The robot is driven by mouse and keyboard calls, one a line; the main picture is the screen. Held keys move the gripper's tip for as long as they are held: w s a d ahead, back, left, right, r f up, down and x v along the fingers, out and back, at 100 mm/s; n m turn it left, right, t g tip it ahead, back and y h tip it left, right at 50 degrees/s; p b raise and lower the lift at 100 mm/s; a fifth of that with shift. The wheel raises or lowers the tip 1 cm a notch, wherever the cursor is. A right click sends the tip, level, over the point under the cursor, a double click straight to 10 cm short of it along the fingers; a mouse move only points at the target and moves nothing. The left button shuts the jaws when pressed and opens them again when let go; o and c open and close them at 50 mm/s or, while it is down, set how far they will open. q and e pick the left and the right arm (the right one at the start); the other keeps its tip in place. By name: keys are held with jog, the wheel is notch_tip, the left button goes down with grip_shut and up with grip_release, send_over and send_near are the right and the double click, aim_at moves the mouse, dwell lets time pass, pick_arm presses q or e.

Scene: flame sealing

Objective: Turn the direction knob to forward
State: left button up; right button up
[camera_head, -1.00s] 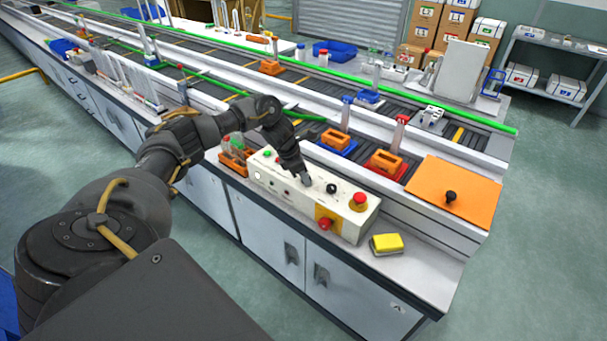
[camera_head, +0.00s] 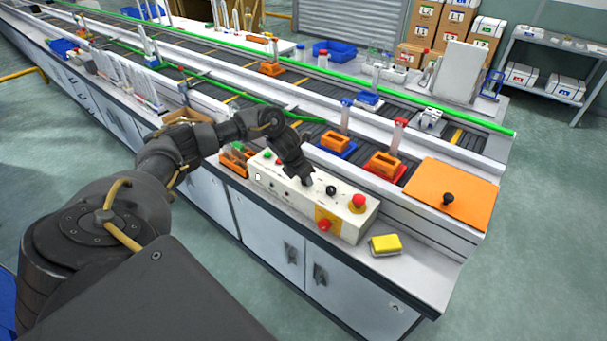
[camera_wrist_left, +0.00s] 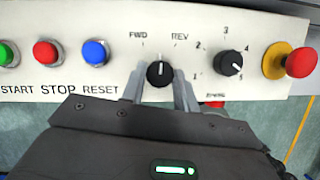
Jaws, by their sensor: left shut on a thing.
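The direction knob (camera_wrist_left: 160,72) is black and round with a white pointer line. The line points about straight up, between the FWD and REV labels on the control box (camera_head: 300,209). My left gripper (camera_wrist_left: 159,78) has one finger on each side of the knob and is shut on it. In the head view my left gripper (camera_head: 306,179) reaches down onto the control box top, and its body hides the knob. My right gripper is in neither view.
A second black knob (camera_wrist_left: 229,63) with numbers sits right of the direction knob. A red emergency button (camera_wrist_left: 301,62) stands beyond it. Green, red and blue (camera_wrist_left: 95,52) buttons line the left. A yellow sponge (camera_head: 385,245) lies beside the box.

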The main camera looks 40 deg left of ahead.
pick_arm(q)
jog(key=n+p, duration=0.1)
jog(key=n, duration=0.1)
jog(key=n+y+p, duration=0.1)
jog(key=n, duration=0.1)
jog(key=shift+d+r+y+p, duration=0.15)
jog(key=shift+r+y+p, duration=0.05)
jog(key=shift+y+p, duration=0.15)
jog(key=shift+f+n+y+p, duration=0.15)
jog(key=shift+n+y+p, duration=0.2)
jog(key=shift+n+p, duration=0.75)
jog(key=shift+n, duration=0.3)
jog(key=o, duration=1)
